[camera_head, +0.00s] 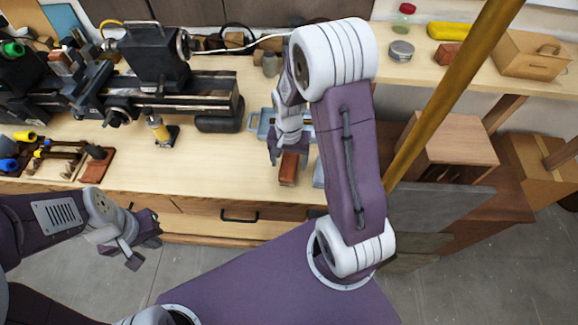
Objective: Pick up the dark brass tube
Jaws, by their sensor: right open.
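I cannot make out a dark brass tube on the bench with certainty. A long brass-coloured pole (447,92) slants from the top right down behind my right arm; I cannot tell whether it is the tube. My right gripper (288,152) points down over the bench's front part, its fingers apart. A reddish-brown block (288,170) shows just below and between its fingertips; I cannot tell if they touch. My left gripper (144,246) hangs in front of the bench at the lower left, its fingers apart with nothing visible between them.
A dark lathe (160,90) fills the bench's back left. A yellow-bodied oil can (159,129) and a tool tray (62,160) stand in front. A blue-grey tray (262,124) is partly hidden by my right gripper.

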